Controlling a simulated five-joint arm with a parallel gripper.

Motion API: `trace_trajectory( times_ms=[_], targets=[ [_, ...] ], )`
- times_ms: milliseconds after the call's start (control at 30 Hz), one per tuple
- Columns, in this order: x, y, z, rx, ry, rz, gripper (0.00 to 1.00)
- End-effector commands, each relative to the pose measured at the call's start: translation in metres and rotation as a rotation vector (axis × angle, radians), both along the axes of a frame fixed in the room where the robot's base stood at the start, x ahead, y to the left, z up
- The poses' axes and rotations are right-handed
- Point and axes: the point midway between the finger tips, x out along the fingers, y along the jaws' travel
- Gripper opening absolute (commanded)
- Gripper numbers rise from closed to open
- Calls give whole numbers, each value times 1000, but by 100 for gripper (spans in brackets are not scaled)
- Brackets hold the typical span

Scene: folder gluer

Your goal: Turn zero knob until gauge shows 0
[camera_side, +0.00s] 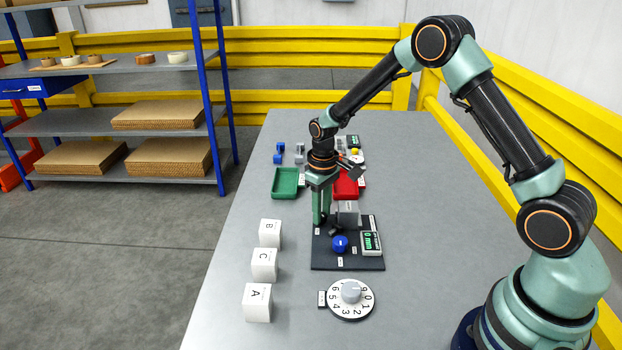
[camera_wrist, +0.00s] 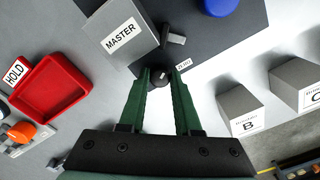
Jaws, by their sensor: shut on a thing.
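The zero knob (camera_wrist: 163,77) is small, round and black with a white mark, beside a ZERO label (camera_wrist: 184,65) in the wrist view. My gripper (camera_wrist: 161,73) is shut on the knob, one green finger on each side, and partly covers it. In the side view my gripper (camera_side: 321,220) points straight down at the left edge of the black base plate (camera_side: 362,263); the knob is hidden there. The gauge display (camera_side: 371,242) is lit green at the plate's right side. It seems to show 0 mm, but the sideways digits are small.
The grey MASTER block (camera_wrist: 118,34) stands close to the fingers. A blue knob (camera_side: 340,243) is on the plate. White lettered blocks (camera_side: 264,263) stand left, a numbered dial (camera_side: 350,299) in front. Green (camera_side: 285,182) and red (camera_side: 346,188) trays lie behind. The table's right side is clear.

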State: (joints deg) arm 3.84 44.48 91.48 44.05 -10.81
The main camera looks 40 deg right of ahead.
Motion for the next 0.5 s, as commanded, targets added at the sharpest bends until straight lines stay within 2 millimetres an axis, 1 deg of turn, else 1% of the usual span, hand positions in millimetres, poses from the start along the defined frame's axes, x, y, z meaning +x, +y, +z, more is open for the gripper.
trace_trajectory(
  times_ms=[200, 500],
  targets=[
    [0, 0, 1, 0, -1, 115, 0],
    [0, 0, 1, 0, -1, 181, 0]
  ],
)
